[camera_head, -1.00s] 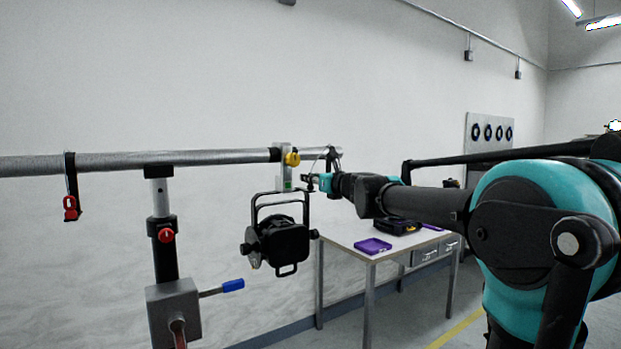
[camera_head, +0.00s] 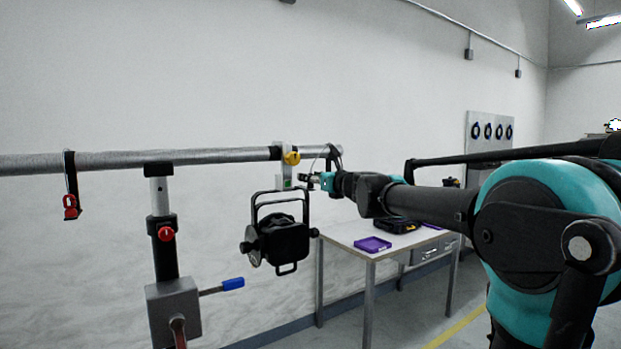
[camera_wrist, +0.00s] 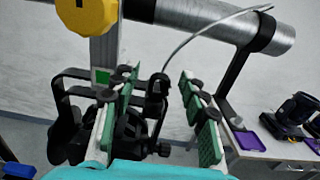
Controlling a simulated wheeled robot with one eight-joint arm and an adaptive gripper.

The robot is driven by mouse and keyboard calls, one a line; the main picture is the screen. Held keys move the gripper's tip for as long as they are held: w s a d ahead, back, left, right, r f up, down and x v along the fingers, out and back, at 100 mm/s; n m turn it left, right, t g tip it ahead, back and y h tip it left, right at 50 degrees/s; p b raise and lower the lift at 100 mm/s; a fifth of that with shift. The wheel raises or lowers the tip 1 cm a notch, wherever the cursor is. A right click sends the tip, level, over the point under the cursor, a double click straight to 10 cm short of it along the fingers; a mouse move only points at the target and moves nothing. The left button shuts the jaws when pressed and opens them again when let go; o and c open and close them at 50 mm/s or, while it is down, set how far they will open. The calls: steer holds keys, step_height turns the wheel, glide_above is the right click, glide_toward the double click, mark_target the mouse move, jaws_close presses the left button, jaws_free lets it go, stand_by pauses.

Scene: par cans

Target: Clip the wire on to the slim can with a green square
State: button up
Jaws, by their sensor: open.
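The slim black can (camera_head: 283,240) hangs in its yoke from a grey clamp bracket on the pipe. A small green square (camera_head: 287,184) marks the bracket, and it also shows in the wrist view (camera_wrist: 101,76). A thin grey wire (camera_wrist: 205,29) arcs from a black strap on the pipe down to a black clip (camera_wrist: 157,88). My gripper (camera_head: 308,181) is beside the bracket, to its right. In the wrist view my gripper (camera_wrist: 160,76) is open, with the clip between its two green-padded fingers. The left finger covers part of the can and yoke.
The silver pipe (camera_head: 220,156) runs across on a stand (camera_head: 172,300) with a blue-handled lever. A yellow knob (camera_head: 291,158) sits on the bracket. A red clip (camera_head: 70,207) hangs at left. A table (camera_head: 345,239) with a purple tray (camera_head: 373,244) stands behind.

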steer(key=v, duration=1.1)
steer(key=shift+o, duration=0.5)
steer(key=shift+d, duration=0.1)
stand_by(1.6)
